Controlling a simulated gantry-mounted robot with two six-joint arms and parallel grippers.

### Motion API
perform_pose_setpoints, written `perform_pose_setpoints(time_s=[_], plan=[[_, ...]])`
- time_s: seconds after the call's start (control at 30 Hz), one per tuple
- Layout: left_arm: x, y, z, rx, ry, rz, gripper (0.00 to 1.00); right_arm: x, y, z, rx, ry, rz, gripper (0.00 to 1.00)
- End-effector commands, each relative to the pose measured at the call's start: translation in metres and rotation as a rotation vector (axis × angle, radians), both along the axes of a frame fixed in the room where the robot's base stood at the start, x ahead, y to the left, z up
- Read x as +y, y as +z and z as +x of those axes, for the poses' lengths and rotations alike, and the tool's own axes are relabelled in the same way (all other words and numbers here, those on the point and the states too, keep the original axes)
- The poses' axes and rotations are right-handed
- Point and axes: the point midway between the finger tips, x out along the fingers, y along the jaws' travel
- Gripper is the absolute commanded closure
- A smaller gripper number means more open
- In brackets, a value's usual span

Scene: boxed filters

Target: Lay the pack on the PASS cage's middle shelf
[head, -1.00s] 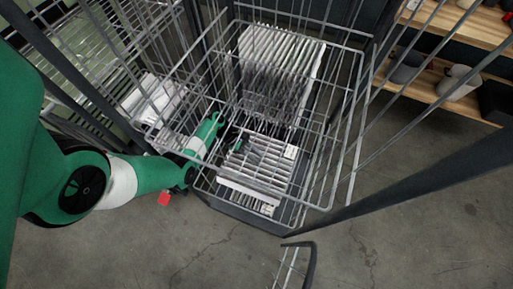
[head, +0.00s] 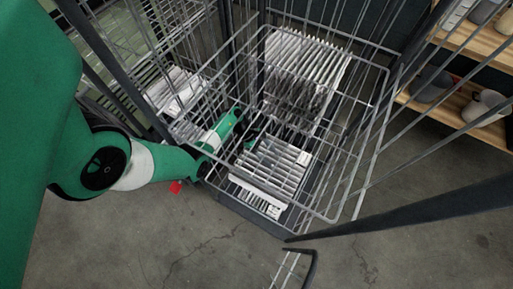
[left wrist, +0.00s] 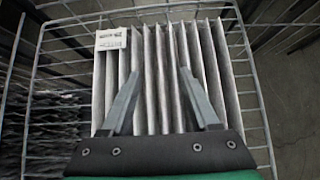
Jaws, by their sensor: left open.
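A white pleated pack (head: 285,165) with a pale label lies flat inside the wire cage (head: 352,187), seen through the wires in the head view. In the left wrist view the pack (left wrist: 215,75) fills the middle, its label at the upper left. My left gripper (left wrist: 160,70) is open, with its two fingers apart over the pleats. I cannot tell whether the fingers touch the pack. In the head view the left gripper (head: 248,138) reaches in from the left, partly hidden by wires. No PASS sign is readable. My right gripper is not in view.
A pleated filter with dark grime (head: 300,75) lies behind the pack. White packs (head: 175,92) sit in a cage section to the left. Concrete floor (head: 200,250) is open in front.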

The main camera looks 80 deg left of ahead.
Motion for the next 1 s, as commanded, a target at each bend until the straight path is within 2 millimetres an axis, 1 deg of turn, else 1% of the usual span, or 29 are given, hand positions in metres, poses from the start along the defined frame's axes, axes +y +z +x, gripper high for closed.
perform_pose_setpoints(time_s=[0.03, 0.1, 0.27, 0.4, 0.5, 0.6, 0.7, 0.8, 1.0], plan=[[-0.006, 0.021, -0.005, 0.0, 0.001, 0.0, 0.39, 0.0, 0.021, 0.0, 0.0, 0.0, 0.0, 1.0], [-0.016, 0.038, -0.014, 0.0, 0.0, 0.0, 0.39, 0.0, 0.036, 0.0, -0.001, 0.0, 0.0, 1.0], [-0.039, 0.072, -0.033, 0.0, 0.001, 0.0, 0.39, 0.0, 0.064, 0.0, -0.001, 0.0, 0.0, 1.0], [-0.068, 0.085, -0.057, 0.002, 0.002, -0.003, 0.39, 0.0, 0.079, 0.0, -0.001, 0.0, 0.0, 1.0], [-0.085, 0.094, -0.071, 0.002, 0.001, -0.002, 0.39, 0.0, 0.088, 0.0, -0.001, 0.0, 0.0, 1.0], [-0.098, 0.099, -0.082, 0.001, 0.001, -0.003, 0.39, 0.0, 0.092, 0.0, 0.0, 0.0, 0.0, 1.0], [-0.105, 0.102, -0.088, 0.001, 0.001, -0.001, 0.39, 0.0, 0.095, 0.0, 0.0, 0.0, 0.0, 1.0], [-0.108, 0.103, -0.09, 0.0, 0.001, -0.001, 0.39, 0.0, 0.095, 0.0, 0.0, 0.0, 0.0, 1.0], [-0.108, 0.102, -0.09, 0.0, 0.0, 0.0, 0.39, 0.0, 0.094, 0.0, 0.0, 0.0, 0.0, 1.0]])
